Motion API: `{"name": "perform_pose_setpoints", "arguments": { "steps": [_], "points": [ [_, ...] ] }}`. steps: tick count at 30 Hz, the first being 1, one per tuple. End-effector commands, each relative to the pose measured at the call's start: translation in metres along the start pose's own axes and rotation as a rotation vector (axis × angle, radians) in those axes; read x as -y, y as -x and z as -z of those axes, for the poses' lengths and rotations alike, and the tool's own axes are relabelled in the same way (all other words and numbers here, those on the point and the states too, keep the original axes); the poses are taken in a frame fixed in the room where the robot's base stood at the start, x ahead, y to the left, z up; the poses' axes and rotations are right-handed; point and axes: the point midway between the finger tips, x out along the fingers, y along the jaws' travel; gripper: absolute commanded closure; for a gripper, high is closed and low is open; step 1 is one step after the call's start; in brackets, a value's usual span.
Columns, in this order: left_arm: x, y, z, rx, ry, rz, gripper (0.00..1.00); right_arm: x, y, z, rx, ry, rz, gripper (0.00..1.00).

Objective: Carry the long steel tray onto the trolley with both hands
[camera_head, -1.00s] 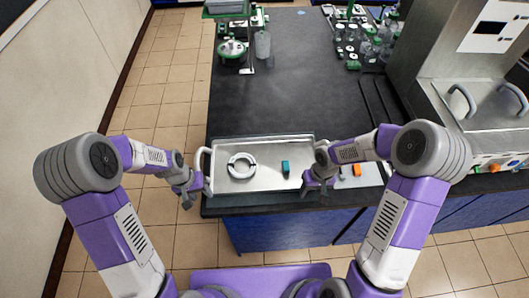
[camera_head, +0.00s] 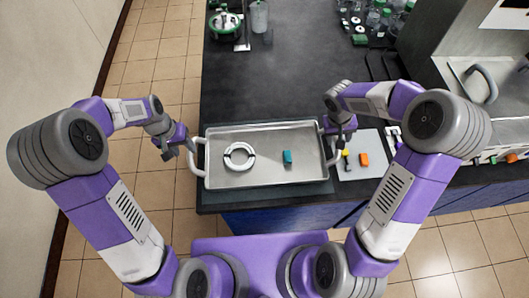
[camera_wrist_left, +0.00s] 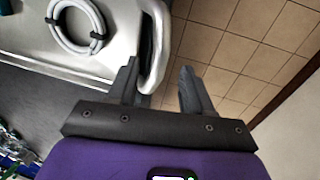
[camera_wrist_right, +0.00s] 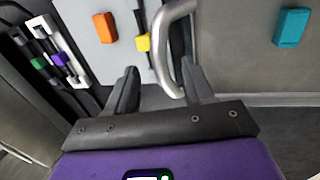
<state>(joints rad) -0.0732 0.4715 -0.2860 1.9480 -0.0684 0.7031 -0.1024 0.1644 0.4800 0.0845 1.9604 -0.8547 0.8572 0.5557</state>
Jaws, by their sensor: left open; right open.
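The long steel tray (camera_head: 265,178) lies on the dark bench near its front edge. It holds a coiled white-grey tube (camera_head: 239,156) and a teal block (camera_head: 288,157). Its left handle (camera_head: 197,160) sticks out past the bench's left side. My left gripper (camera_head: 178,153) is open beside it; the left wrist view shows the handle (camera_wrist_left: 157,50) just ahead of and between the fingertips. My right gripper (camera_head: 342,140) is open over the right handle. In the right wrist view that handle (camera_wrist_right: 168,45) reaches between the open fingers. I cannot tell whether either gripper touches.
A pale mat (camera_head: 360,165) right of the tray bears an orange block (camera_head: 364,159) and a small yellow piece (camera_wrist_right: 143,42). A large steel machine (camera_head: 470,70) stands at the right. Glassware (camera_head: 372,20) is at the back. The trolley is not recognisable.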

Motion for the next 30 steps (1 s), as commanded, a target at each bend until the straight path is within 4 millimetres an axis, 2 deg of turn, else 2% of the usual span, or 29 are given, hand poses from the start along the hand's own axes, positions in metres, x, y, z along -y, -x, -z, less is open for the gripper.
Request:
{"name": "perform_pose_setpoints", "arguments": {
  "steps": [3,9,14,22,30],
  "points": [
    [0.000,-0.021,-0.001,0.005,0.001,0.000,0.50,0.000,-0.021,-0.001,0.005,0.000,0.000,0.48],
    [0.000,-0.046,-0.001,0.004,0.001,0.000,0.50,0.000,-0.046,-0.001,0.003,0.001,0.001,0.48],
    [0.000,-0.055,-0.001,0.001,0.001,0.000,0.50,0.000,-0.055,0.000,0.000,0.000,0.001,0.48],
    [0.000,-0.056,0.000,0.000,0.001,0.000,0.50,0.000,-0.056,0.000,0.000,0.000,0.001,0.48],
    [0.000,-0.056,0.000,0.000,0.001,0.000,0.90,0.000,-0.056,0.000,0.000,0.000,0.001,0.88]
  ]
}}
